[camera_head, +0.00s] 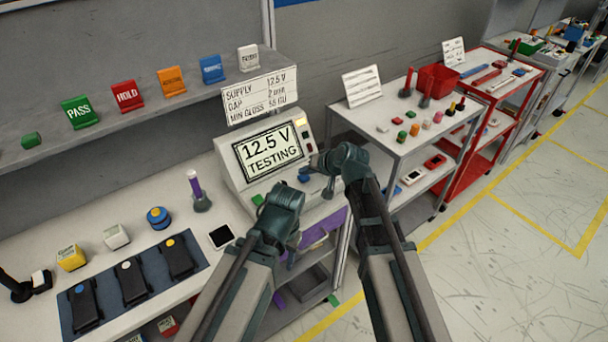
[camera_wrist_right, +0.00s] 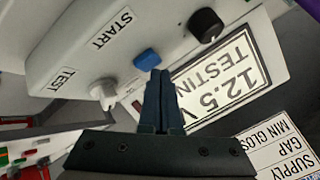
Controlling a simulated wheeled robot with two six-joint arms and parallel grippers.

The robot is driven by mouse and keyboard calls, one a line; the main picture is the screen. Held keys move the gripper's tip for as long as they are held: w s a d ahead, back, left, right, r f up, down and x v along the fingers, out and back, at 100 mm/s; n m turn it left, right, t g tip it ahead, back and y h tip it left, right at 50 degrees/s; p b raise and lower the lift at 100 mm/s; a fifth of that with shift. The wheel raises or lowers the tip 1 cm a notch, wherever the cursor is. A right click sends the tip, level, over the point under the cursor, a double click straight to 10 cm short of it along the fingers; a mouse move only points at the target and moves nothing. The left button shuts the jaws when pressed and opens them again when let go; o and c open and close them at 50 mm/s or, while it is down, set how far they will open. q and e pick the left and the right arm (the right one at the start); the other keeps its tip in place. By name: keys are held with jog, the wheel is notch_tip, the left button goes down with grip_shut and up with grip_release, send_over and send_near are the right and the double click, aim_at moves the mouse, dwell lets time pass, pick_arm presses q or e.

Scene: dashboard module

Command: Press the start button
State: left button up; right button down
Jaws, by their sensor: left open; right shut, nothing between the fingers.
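The tester (camera_head: 232,165) is a light box on the bench, with a screen (camera_head: 266,150) reading "12.5 V TESTING". The blue start button (camera_wrist_right: 147,60) sits beside the START label (camera_wrist_right: 112,28) in the right wrist view; it also shows in the head view (camera_head: 304,178). My right gripper (camera_wrist_right: 162,73) is shut and empty, its tips right by the blue button; whether they touch it I cannot tell. In the head view my right gripper (camera_head: 328,188) is at the tester's right front. My left gripper (camera_head: 293,252) is open and empty, in front of the tester; its fingers are partly hidden.
A black knob (camera_wrist_right: 206,24) and a white knob (camera_wrist_right: 103,92) flank the button on the panel. A grey cart (camera_head: 398,140) stands to the right.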

aim_at(306, 179)
jog(key=shift+r, duration=0.4)
notch_tip(306, 179, up, 5)
jog(key=p, duration=0.5)
dwell(0.8)
jog(key=s+d+f+n+g+h, duration=0.1)
jog(key=s+f+g+h, duration=0.1)
jog(key=s, duration=0.6)
jog(key=s+d+f+n+g+h, duration=0.2)
jog(key=s+h, duration=0.1)
jog(key=s, duration=0.6)
jog(key=s+d+f+n+g+h, duration=0.1)
jog(key=s+d+f+g+h, duration=0.1)
jog(key=s, duration=0.6)
jog(key=shift+s+d+f+g+h, duration=0.25)
jog(key=shift+s+f+g+h, duration=0.1)
jog(key=shift+g, duration=0.25)
